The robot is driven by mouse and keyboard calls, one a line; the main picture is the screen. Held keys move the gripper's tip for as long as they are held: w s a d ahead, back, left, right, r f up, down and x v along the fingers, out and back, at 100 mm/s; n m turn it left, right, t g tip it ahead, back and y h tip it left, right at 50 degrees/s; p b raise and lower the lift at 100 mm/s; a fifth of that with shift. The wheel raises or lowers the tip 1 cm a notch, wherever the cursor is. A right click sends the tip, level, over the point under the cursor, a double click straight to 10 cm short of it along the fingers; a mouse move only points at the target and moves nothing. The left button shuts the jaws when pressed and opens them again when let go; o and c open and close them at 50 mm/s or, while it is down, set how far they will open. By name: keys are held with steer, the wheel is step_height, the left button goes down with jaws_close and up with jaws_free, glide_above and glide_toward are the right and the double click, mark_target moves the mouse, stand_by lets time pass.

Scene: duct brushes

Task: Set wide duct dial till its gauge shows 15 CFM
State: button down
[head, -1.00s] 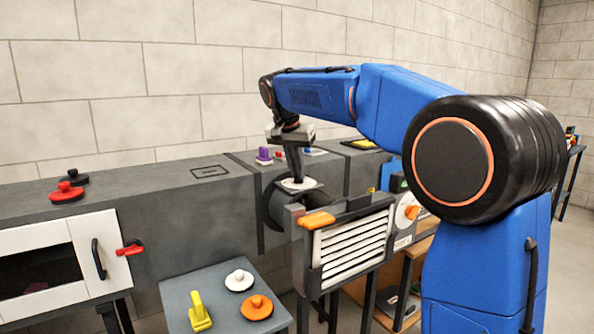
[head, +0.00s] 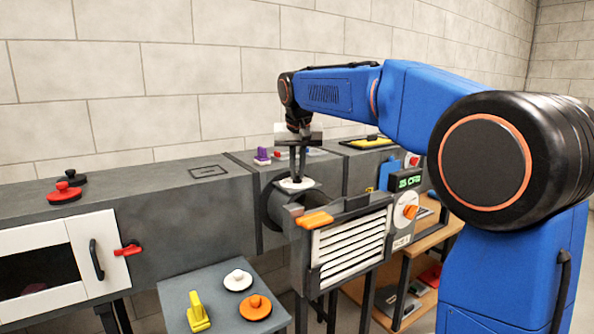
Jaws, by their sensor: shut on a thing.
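My gripper (head: 297,165) points straight down over the round dark duct (head: 272,204) in the middle. It is shut on the small dial on the white plate (head: 299,184) on top of that duct; the fingers hide most of the dial's grip. The gauge (head: 408,180) stands to the right, a dark display with green figures that seem to read 35 CFM, though they are small. Below the gauge is a white panel with an orange and white round knob (head: 407,211), apart from my gripper.
A louvred grille with an orange handle (head: 315,219) stands in front of the duct. A purple piece (head: 263,155) sits on the duct top behind. A grey side table (head: 217,286) holds yellow, white and orange parts.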

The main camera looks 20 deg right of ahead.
steer(key=c, duration=1.8)
jaws_free()
steer(key=shift+c, duration=0.2)
steer(key=shift+r, duration=0.1)
steer(key=v, duration=1.7)
steer(key=shift+s+r, duration=0.1)
steer(key=shift+s, duration=0.05)
